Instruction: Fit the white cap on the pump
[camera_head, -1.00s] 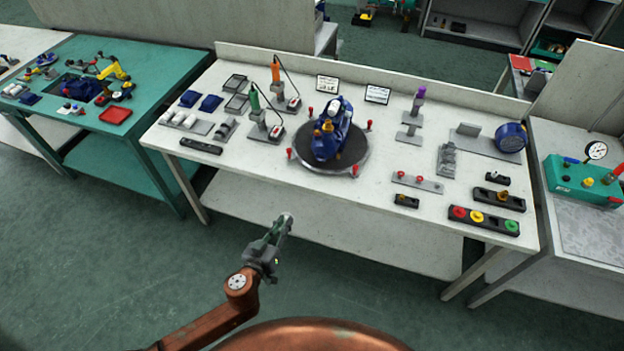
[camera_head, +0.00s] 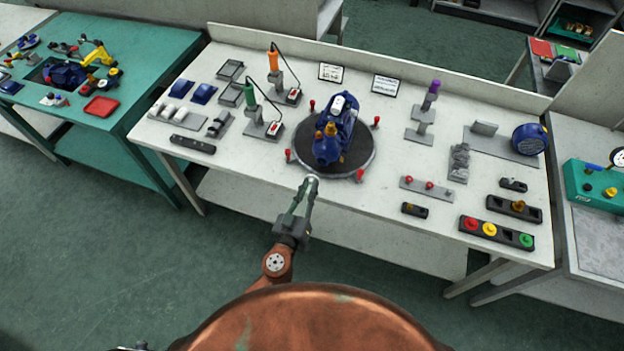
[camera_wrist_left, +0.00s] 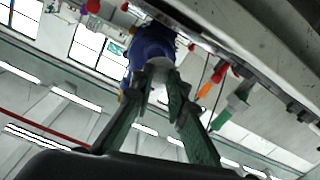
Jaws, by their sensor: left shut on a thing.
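The blue pump (camera_head: 328,150) sits on a dark round turntable (camera_head: 362,165) at the middle of the bench, with brass fittings toward me and a white part on top. My left gripper (camera_head: 311,183) is at the bench's front edge, just short of the turntable. It is shut on a small whitish piece (camera_head: 313,178), which looks like the white cap. In the left wrist view the white cap (camera_wrist_left: 158,74) shows between the fingertips, with the blue pump (camera_wrist_left: 150,42) behind it. Whether cap and pump touch cannot be told from that view.
Red posts (camera_head: 361,175) stand around the turntable. A grey holder with white pieces (camera_head: 178,115) and a green-handled tool (camera_head: 250,92) are to the left. A red-knobbed strip (camera_head: 428,188) and a button box (camera_head: 497,232) are to the right. A green table (camera_head: 150,60) stands at left.

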